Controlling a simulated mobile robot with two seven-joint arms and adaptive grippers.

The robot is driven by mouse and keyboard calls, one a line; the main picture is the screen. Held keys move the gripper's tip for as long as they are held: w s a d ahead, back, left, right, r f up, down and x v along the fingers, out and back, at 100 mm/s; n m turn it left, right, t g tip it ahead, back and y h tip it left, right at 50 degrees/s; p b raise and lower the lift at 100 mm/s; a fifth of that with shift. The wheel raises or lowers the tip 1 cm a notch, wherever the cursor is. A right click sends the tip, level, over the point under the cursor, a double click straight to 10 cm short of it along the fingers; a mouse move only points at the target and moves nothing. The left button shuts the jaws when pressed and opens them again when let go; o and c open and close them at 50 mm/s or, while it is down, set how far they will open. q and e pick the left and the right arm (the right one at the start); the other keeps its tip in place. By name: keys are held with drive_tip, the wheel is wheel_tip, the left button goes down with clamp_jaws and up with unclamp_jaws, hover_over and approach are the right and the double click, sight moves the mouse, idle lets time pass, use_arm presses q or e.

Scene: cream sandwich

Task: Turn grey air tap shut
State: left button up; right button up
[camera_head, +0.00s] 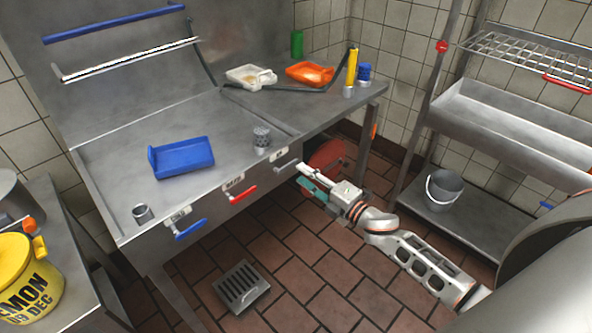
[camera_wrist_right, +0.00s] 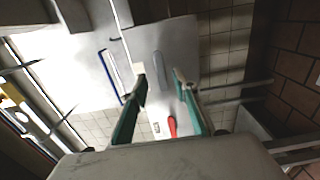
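The grey air tap (camera_head: 287,166) is a short grey lever on the front edge of the steel bench, under a small white label (camera_head: 279,154). It points down to the right. My right gripper (camera_head: 303,176) is just right of and slightly below the lever in the head view, with teal-padded fingers. In the right wrist view the fingers (camera_wrist_right: 160,92) are apart with nothing held between them. I cannot tell whether a finger touches the lever. My left gripper is not in view.
A red lever (camera_head: 243,195) and a blue lever (camera_head: 190,229) sit along the same bench front. A blue tray (camera_head: 182,158) and a perforated metal cup (camera_head: 261,138) stand on the bench (camera_head: 110,160). A bucket (camera_head: 444,188) stands on the right shelf. A drain grate (camera_head: 241,287) lies in the floor.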

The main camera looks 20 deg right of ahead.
drive_tip(key=v, duration=0.6)
drive_tip(key=shift+s, duration=0.35)
drive_tip(key=shift+d, duration=0.1)
